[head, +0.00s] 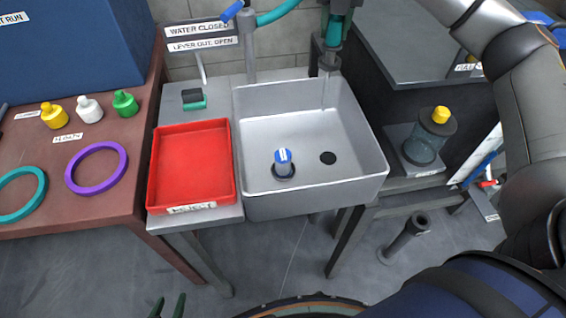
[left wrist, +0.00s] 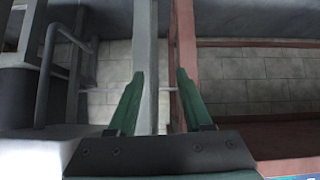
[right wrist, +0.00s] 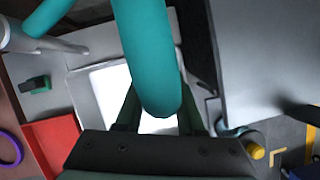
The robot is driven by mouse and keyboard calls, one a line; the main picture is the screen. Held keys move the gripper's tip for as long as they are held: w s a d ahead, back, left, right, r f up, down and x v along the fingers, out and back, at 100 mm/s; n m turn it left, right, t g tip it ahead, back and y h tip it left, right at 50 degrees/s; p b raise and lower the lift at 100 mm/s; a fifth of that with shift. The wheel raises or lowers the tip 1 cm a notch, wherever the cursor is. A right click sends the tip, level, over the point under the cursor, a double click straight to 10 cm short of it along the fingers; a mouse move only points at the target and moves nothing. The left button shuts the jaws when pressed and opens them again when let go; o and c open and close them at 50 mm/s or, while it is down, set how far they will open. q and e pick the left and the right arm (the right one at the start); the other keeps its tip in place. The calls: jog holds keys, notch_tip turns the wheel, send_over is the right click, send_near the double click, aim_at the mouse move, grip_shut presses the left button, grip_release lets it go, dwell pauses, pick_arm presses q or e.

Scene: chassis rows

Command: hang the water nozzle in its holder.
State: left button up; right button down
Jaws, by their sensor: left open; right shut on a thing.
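The water nozzle (head: 329,62) hangs grey tip down above the back right of the sink (head: 250,196), on the teal hose (head: 280,12). My right gripper (head: 337,34) is shut on the nozzle. In the right wrist view the teal nozzle body (right wrist: 150,50) passes between its fingers and hides part of the sink. A faint pale streak shows below the tip; I cannot tell whether it is water. I cannot clearly make out the holder; a grey post (head: 250,50) stands behind the sink. My left gripper (head: 168,306) is open and empty at the bottom, before the tables.
A blue-capped item (head: 283,158) stands in the sink. A red tray (head: 193,206) lies left of it. A blue lever (head: 232,10) and a sign (head: 200,29) reading "WATER CLOSED" are at the back. A jar (head: 423,148) with a yellow knob stands at the right.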

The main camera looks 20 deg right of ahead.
aim_at(332, 43)
pick_arm(q)
jog(key=shift+f+b, duration=1.05)
jog(key=shift+f, duration=0.7)
pick_arm(e)
jog(key=shift+f, duration=1.65)
jog(key=shift+c, duration=2.2)
grip_release()
jog(key=shift+a+r, duration=0.1)
jog(key=shift+r, duration=0.35)
pick_arm(q)
jog(key=w+d+r+p, duration=0.1)
jog(key=d+r, duration=0.2)
jog(key=r, duration=0.2)
jog(key=shift+w+m+h, duration=0.15)
jog(key=shift+m+h, duration=0.25)
pick_arm(e)
jog(key=v, duration=1.2)
pick_arm(q)
jog(key=shift+d, duration=0.1)
pick_arm(e)
jog(key=shift+s, duration=0.1)
